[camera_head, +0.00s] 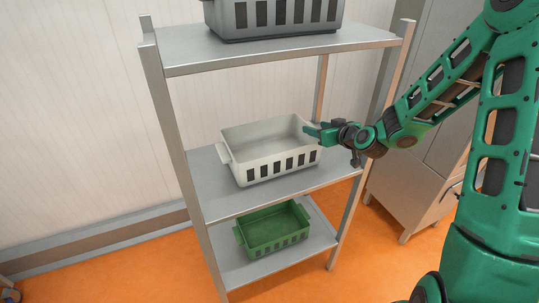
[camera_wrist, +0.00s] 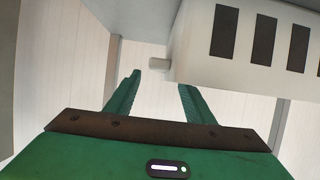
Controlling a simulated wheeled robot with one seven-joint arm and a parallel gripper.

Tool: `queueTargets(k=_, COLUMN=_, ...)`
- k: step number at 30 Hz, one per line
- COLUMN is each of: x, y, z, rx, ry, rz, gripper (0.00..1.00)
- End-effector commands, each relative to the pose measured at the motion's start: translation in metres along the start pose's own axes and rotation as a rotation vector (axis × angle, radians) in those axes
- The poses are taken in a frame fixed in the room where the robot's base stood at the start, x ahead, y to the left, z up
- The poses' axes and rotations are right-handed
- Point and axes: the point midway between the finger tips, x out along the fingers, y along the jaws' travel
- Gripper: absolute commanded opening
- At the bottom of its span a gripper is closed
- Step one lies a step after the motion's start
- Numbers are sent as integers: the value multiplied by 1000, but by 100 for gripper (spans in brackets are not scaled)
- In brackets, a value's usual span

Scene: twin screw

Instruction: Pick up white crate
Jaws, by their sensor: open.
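The white crate (camera_head: 270,157) stands upright on the middle shelf of a metal rack, with a row of dark slots along its front wall. A handle sticks out at its left end. In the wrist view the crate (camera_wrist: 255,45) fills the upper right, and a small pale handle (camera_wrist: 159,63) sticks out from its end. My gripper (camera_head: 313,132) is at the crate's right end, at about rim height. Its two green fingers (camera_wrist: 160,80) are open, with the handle seen between and just beyond their tips. I cannot tell whether they touch it.
The middle shelf (camera_head: 225,201) has bare room in front of the crate. A grey crate (camera_head: 275,18) is on the top shelf (camera_head: 200,45), and a green crate (camera_head: 272,230) is on the bottom shelf. Rack posts (camera_head: 180,130) stand at the corners. A cabinet (camera_head: 415,190) is at right.

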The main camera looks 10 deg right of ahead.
Motion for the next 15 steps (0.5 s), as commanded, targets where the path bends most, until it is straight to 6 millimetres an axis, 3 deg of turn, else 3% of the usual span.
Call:
queueTargets(k=7, x=35, y=3, z=0, rx=0, ry=0, rz=-3, gripper=48)
queueTargets(k=15, x=43, y=4, z=0, rx=1, ry=0, rz=-1, gripper=48)
